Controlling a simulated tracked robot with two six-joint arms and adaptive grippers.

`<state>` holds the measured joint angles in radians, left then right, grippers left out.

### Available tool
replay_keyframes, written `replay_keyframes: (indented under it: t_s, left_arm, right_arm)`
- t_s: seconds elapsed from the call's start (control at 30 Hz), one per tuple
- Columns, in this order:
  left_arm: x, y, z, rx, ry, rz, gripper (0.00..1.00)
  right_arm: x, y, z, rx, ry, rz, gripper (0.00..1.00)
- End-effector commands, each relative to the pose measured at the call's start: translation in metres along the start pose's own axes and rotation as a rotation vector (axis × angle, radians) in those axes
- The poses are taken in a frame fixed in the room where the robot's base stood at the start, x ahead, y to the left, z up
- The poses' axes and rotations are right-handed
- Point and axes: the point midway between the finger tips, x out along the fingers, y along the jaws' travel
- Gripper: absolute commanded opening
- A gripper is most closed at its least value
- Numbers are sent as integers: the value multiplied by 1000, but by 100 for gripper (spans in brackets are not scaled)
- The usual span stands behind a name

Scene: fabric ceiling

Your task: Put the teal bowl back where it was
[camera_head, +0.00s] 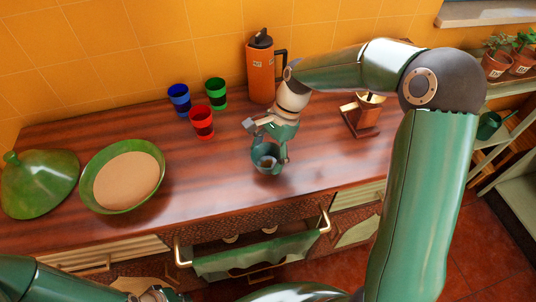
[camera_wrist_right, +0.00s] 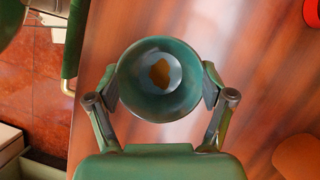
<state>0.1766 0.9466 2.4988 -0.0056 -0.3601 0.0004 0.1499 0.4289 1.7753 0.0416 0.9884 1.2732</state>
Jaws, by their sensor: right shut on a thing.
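The teal bowl (camera_head: 266,157) is small and deep, and sits between the fingers of my right gripper (camera_head: 269,156) over the front part of the wooden counter. In the right wrist view the bowl (camera_wrist_right: 160,104) faces the camera with its open mouth, and a brown-orange patch shows at its bottom. The two fingers of the right gripper (camera_wrist_right: 160,97) press on its left and right sides. I cannot tell whether the bowl touches the counter.
On the counter (camera_head: 320,160) stand blue (camera_head: 179,100), green (camera_head: 216,93) and red (camera_head: 202,123) cups, an orange jug (camera_head: 261,70), a wooden grinder (camera_head: 361,115), a green-rimmed dish (camera_head: 88,190) and a green lid (camera_head: 38,184). A cloth (camera_head: 255,257) hangs at the drawer front.

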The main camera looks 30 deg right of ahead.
Motion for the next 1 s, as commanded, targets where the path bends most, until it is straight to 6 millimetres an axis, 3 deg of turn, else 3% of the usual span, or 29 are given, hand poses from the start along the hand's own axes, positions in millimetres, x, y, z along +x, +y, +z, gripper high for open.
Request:
replay_keyframes:
  t_s: [0.4, 0.43, 0.53, 1.0]
  left_arm:
    - [2, -1, 0, 0, 0, 0, 0]
    - [1, 0, 0, 0, 0, 0, 0]
    - [1, 0, 0, 0, 0, 0, 0]
    - [0, 0, 0, 0, 0, 0, 0]
  right_arm:
    - [8, 0, -3, 0, 0, 0, 36]
    - [7, 0, -3, 0, 0, 0, 86]
    - [6, 0, -2, 0, 0, 0, 100]
    - [-1, -1, -1, -1, 1, -2, 100]
